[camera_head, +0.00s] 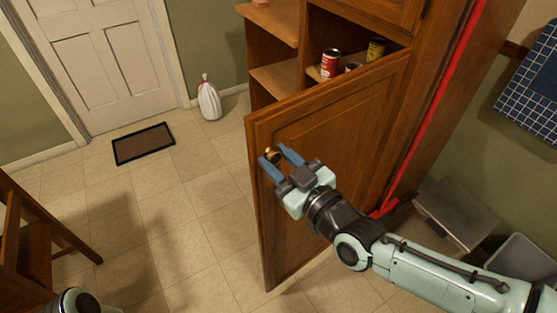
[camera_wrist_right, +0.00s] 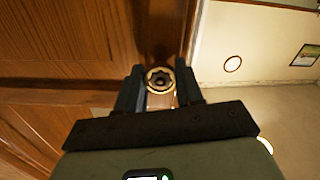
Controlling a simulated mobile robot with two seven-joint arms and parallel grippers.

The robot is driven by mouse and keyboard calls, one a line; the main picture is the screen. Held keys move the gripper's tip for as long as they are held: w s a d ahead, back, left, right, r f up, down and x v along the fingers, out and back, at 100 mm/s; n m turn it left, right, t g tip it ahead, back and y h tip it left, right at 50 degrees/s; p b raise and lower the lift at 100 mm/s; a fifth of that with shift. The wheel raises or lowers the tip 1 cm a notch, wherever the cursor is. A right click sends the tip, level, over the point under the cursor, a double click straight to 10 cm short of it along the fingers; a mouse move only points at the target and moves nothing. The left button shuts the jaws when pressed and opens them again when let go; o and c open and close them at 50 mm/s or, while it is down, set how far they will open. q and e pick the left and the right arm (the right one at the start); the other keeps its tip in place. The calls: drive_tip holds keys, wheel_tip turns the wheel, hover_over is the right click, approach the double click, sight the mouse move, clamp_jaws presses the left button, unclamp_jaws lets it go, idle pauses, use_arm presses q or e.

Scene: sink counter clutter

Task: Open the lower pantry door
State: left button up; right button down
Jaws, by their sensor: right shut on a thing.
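The lower pantry door (camera_head: 335,130) is a brown wooden panel that stands swung open, away from the cabinet. Shelves show behind its top edge. Its round brass knob (camera_head: 272,155) sits near the free left edge. My right gripper (camera_head: 277,157) is shut on the knob, with one blue finger on each side of it. In the right wrist view the knob (camera_wrist_right: 160,80) lies between the two dark fingers. Of my left arm, only a small part shows at the bottom left of the head view; its gripper is out of view.
Cans (camera_head: 331,64) stand on the pantry shelf. A red broom-like pole (camera_head: 436,105) leans along the cabinet's right side. A grey bin (camera_head: 455,212) stands at the right. A wooden chair (camera_head: 30,240) is at the left.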

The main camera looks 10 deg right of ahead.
drive_tip(key=c, duration=0.7)
unclamp_jaws()
use_arm(q)
drive_tip(key=shift+s+d+r+p, duration=0.25)
drive_tip(key=shift+s+r+p, duration=0.1)
drive_tip(key=shift+s, duration=0.1)
use_arm(e)
drive_tip(key=v, duration=1.3)
drive_tip(key=shift+s, duration=0.2)
